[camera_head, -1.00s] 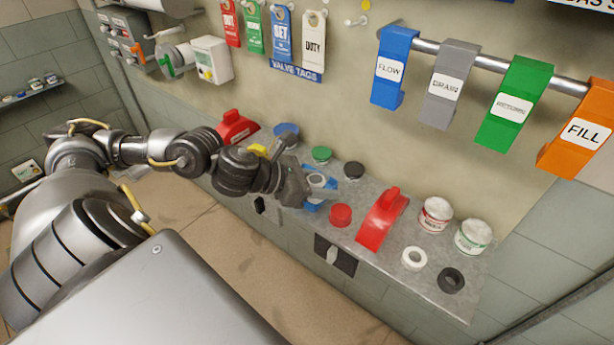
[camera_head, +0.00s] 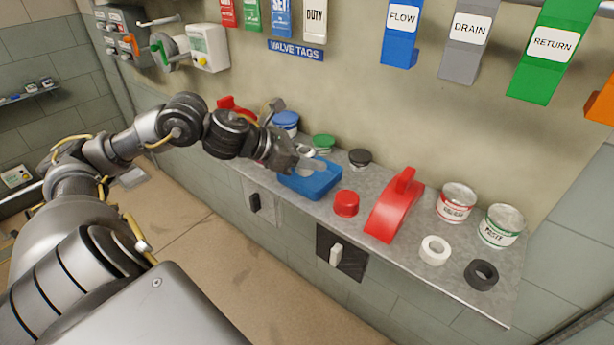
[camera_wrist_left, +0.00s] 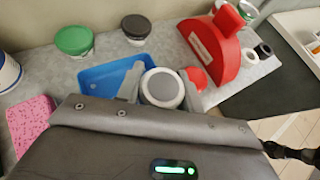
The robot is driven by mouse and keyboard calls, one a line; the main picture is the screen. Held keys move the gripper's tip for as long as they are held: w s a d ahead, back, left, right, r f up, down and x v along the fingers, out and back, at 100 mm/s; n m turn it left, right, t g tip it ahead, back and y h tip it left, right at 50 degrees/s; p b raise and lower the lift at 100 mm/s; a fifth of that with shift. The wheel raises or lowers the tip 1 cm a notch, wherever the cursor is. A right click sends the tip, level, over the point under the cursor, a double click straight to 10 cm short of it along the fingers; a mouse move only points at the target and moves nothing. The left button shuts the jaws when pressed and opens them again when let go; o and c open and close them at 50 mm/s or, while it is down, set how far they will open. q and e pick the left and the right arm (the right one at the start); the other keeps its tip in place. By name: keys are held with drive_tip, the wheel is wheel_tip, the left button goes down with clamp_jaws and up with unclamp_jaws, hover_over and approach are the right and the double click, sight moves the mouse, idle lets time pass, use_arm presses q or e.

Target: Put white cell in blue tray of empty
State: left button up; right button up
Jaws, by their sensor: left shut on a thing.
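My left gripper (camera_head: 312,160) is shut on the white cell, a short white cylinder with a grey top. In the left wrist view the white cell (camera_wrist_left: 162,88) sits between the two fingers. The blue tray (camera_head: 318,182) lies on the grey shelf just beside the gripper. It also shows in the left wrist view (camera_wrist_left: 95,80), partly behind the cell and a finger; its visible floor looks empty. I cannot tell how high the cell is above the shelf. My right gripper is not in view.
The shelf (camera_head: 395,265) also holds a red cap (camera_head: 346,203), a red block with a handle (camera_head: 395,207), a green-lidded jar (camera_head: 323,142), a black-lidded jar (camera_head: 360,157), two cans and two tape rolls. A pink sponge (camera_wrist_left: 30,122) lies left in the wrist view.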

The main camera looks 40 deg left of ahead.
sight(307, 184)
use_arm(q)
drive_tip(key=shift+w+a+f, duration=0.3)
drive_tip(key=shift+a+f, duration=0.15)
drive_tip(key=shift+f, duration=0.2)
drive_tip(key=shift+w+a+f, duration=0.3)
drive_tip(key=shift+a+f, duration=0.1)
drive_tip(key=shift+f, duration=0.2)
wheel_tip(307, 184, down, 3)
drive_tip(key=shift+w+a+r+p, duration=0.1)
drive_tip(key=shift+a+p, duration=0.05)
drive_tip(key=shift+p, duration=0.55)
drive_tip(key=shift+f, duration=0.35)
drive_tip(key=shift+f+b, duration=0.25)
drive_tip(key=shift+b, duration=0.1)
drive_tip(key=o, duration=1)
drive_tip(key=shift+r, duration=0.1)
